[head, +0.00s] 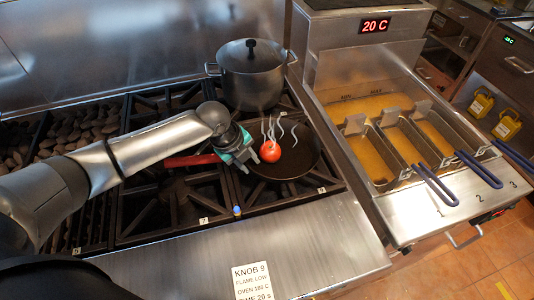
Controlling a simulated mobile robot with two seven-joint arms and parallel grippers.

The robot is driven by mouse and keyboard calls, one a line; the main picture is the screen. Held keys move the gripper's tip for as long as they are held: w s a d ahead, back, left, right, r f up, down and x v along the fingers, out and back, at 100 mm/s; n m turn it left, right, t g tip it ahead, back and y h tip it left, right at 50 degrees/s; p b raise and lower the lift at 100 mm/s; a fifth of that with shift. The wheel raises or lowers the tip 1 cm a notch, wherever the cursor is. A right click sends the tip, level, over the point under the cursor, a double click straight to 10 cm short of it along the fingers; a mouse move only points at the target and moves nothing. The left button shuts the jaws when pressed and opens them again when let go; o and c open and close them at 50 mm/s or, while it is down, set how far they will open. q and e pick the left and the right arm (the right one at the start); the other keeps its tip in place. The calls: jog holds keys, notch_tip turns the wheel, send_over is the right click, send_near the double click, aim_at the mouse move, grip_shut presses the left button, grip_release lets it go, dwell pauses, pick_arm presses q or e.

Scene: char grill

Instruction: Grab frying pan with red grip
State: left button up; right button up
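The dark frying pan (300,163) sits on the stove's front right burner. Its red grip (190,160) points left and passes partly behind my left arm. A red tomato-like item (269,152) lies in the pan with pale wavy steam marks above it. My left gripper (247,163), teal with dark fingers, is at the pan's left rim, near where the grip meets the pan. Whether its fingers are apart, shut or touching the pan cannot be told. My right gripper is out of view.
A lidded steel pot (251,80) stands behind the pan. A fryer with oil and several blue-handled baskets (412,150) is on the right. The steel front ledge (310,235) is mostly clear, with a knob label (254,281) on its front.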

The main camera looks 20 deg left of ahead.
pick_arm(q)
grip_shut()
dwell(1.1)
jog(key=shift+w+r, duration=0.15)
jog(key=shift+r, duration=0.05)
